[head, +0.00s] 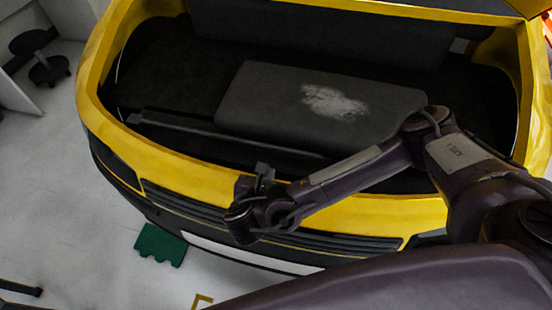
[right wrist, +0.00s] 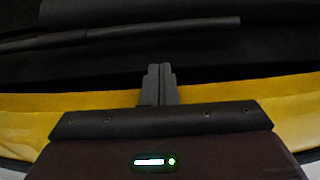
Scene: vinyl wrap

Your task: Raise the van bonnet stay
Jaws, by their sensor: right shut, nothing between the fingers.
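The bonnet stay (head: 225,135) is a thin dark rod lying low along the front of the yellow van's open bay. Its left end is near a small dark bracket. In the right wrist view the stay (right wrist: 130,32) crosses the upper part of the picture, and its right end shows. My right gripper (head: 264,170) is over the van's yellow front edge, on the near side of the stay. In the right wrist view its fingers (right wrist: 160,70) are together and empty, apart from the rod. My left gripper is not in view.
The van's yellow front edge (head: 190,175) and dark grille lie below my right arm. A dark grey box-like cover (head: 270,95) with a pale worn patch fills the middle of the bay. A green piece (head: 160,245) lies on the floor. A stool (head: 45,65) stands far left.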

